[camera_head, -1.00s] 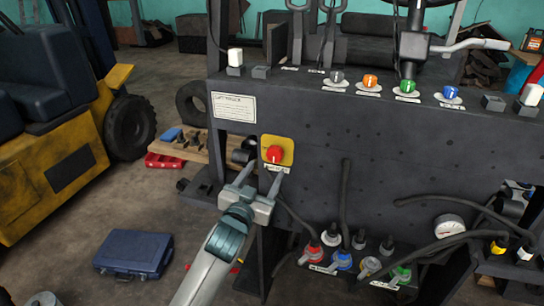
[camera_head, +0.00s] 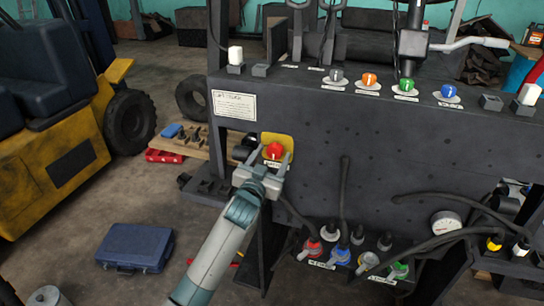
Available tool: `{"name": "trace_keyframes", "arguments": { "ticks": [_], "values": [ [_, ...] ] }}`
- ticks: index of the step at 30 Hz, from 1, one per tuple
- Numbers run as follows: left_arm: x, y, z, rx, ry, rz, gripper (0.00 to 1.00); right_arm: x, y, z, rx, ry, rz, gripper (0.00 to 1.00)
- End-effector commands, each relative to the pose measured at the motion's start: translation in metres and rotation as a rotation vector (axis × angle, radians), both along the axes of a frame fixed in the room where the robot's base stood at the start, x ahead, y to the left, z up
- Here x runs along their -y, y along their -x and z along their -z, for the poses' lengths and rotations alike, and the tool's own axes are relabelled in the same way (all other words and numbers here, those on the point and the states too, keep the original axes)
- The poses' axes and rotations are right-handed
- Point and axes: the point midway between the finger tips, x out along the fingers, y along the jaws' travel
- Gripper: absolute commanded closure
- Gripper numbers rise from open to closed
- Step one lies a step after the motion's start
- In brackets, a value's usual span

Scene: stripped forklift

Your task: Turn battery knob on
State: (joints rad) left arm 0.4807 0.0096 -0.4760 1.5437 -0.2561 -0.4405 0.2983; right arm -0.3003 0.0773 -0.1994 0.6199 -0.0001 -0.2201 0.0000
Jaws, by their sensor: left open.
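The red battery knob (camera_head: 273,151) sits on a yellow plate (camera_head: 279,139) on the dark front panel, with a small white label partly hidden below it. My left gripper (camera_head: 273,162) is right at the knob in the head view. Its two fingers are apart, one on each side of the knob's lower part. I cannot tell whether the fingers touch the knob. My right gripper is not in view.
The dark panel (camera_head: 330,135) carries grey, orange, green and blue knobs along its top. Hoses and several coloured valves (camera_head: 340,258) are at lower right. A blue case (camera_head: 135,247) lies on the floor at left, near a yellow forklift (camera_head: 50,165).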

Motion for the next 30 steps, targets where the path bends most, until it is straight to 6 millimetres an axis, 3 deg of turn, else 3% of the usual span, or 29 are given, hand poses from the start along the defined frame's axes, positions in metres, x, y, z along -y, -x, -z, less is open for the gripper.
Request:
{"name": "trace_keyframes", "arguments": {
  "ticks": [1, 6, 20, 30],
  "values": [
    [0.0000, 0.0001, 0.0001, 0.000, 0.000, 0.000, 0.46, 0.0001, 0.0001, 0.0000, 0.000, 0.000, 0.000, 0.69],
    [0.0000, 0.0002, 0.0001, 0.000, 0.000, 0.000, 0.82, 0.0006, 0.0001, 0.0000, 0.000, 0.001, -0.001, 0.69],
    [0.0004, 0.0005, -0.0002, 0.019, -0.058, 0.001, 0.82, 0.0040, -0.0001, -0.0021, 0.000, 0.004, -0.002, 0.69],
    [0.0002, 0.0004, -0.0006, 0.086, -0.265, 0.000, 0.82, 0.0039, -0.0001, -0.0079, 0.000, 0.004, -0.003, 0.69]
  ]
}}
